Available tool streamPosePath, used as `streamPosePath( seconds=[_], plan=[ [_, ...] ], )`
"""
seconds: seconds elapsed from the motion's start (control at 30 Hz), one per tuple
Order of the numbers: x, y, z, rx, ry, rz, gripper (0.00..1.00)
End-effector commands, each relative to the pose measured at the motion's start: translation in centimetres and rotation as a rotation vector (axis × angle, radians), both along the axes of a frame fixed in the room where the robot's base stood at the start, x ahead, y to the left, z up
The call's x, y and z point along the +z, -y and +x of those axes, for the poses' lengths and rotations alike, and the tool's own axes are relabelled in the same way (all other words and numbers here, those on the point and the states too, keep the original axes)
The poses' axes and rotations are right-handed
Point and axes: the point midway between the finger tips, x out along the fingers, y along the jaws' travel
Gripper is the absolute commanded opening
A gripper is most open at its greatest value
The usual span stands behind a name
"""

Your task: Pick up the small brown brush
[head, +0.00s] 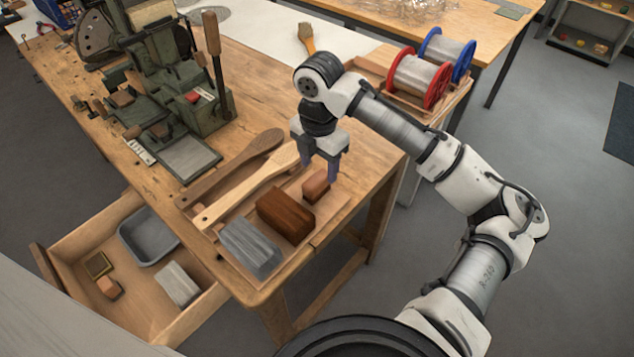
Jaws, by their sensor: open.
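A small reddish-brown block (315,187), which looks like the small brown brush, lies on a wooden tray (341,212) near the bench's front corner. My gripper (320,171) is open and points down just behind and above this block. Its fingers are apart and hold nothing. I cannot tell whether the fingertips are level with the block or still above it. The block's bristles, if any, are not visible.
Beside it on the tray lie a larger dark brown block (287,214), a grey block (250,248) and two wooden paddles, one pale (247,188). An open drawer (70,262) holds a grey tray (148,236) and small blocks. Wire spools (419,80) stand behind my arm.

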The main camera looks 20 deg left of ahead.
Motion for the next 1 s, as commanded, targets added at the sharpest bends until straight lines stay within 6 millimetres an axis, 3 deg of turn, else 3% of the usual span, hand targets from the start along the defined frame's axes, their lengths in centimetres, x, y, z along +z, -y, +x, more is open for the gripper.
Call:
streamPosePath(
  seconds=[0.27, 0.5, 0.8, 1.0],
  plan=[
    [-2.0, -0.2, 0.1, 0.001, -0.001, 0.000, 0.56],
    [-5.6, -0.6, 0.3, -0.001, -0.001, 0.000, 0.56],
    [-6.4, -0.6, 0.3, 0.000, 0.001, 0.002, 0.56],
    [-6.3, -0.6, 0.3, 0.001, 0.001, 0.002, 0.33]
  ],
)
